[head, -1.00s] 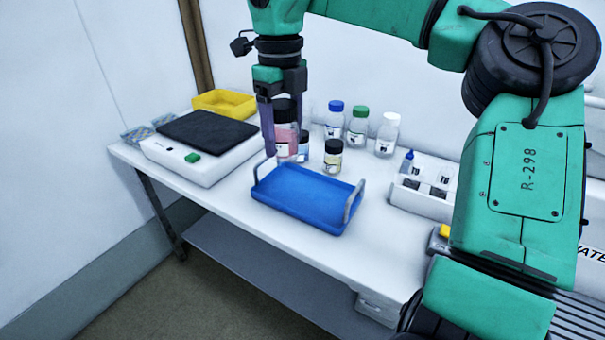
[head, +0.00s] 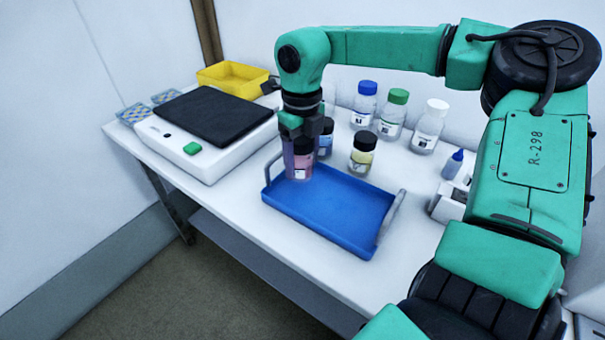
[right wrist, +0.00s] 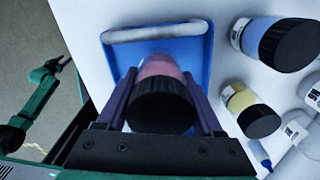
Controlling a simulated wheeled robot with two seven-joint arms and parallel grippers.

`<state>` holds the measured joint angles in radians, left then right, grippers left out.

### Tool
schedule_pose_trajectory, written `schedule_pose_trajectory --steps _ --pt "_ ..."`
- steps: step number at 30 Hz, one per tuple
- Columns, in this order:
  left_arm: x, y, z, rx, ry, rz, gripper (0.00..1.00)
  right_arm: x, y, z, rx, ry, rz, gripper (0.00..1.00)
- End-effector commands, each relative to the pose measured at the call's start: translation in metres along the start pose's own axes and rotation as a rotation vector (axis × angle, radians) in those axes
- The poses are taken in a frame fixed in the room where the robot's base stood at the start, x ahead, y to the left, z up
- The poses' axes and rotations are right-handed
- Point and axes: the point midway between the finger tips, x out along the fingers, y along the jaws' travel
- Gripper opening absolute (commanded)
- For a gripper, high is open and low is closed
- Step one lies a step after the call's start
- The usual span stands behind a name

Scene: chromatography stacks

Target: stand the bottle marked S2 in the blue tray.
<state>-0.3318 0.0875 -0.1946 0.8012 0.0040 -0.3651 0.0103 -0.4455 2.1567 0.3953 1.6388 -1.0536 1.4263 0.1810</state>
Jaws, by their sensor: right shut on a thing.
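The blue tray (head: 335,217) lies on the white table, with a grey handle at each end. My right gripper (head: 301,160) points down and is shut on a pink bottle (head: 302,168) with a dark cap, held upright over the far left part of the tray. The bottle's label is too small to read as S2. In the right wrist view the pink bottle (right wrist: 161,69) is between the fingers, with the tray (right wrist: 208,55) beneath. Whether its base touches the tray floor I cannot tell. My left gripper (right wrist: 62,63) shows small at the left of that view.
A yellow-filled bottle (head: 363,153) and a blue-filled one (head: 325,138) stand just behind the tray. Blue-, green- (head: 394,113) and white-capped bottles stand farther back. A scale with a black top (head: 212,115) is left of the tray, a yellow bin (head: 232,77) behind it. The tray's right half is clear.

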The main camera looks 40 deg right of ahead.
Motion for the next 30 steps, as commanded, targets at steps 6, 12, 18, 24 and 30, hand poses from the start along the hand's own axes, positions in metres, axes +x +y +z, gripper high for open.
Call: schedule_pose_trajectory --steps 6,12,18,24,30 --pt "0.000 0.001 -0.007 -0.003 0.003 0.001 0.50 0.039 0.000 -0.001 0.000 0.003 0.001 0.02" --pt "0.000 0.001 -0.008 -0.003 0.005 0.001 0.50 0.039 0.000 0.000 0.000 0.000 0.000 0.02" --pt "0.000 0.001 -0.012 -0.005 0.001 0.001 0.50 0.041 0.000 0.000 0.000 0.001 -0.001 0.80" --pt "-0.001 0.001 -0.015 -0.005 0.006 0.001 0.50 0.041 0.000 0.000 0.000 0.001 0.000 0.98" --pt "-0.003 0.001 -0.015 -0.005 0.010 0.002 0.50 0.039 0.000 0.000 0.000 0.001 0.000 0.98"
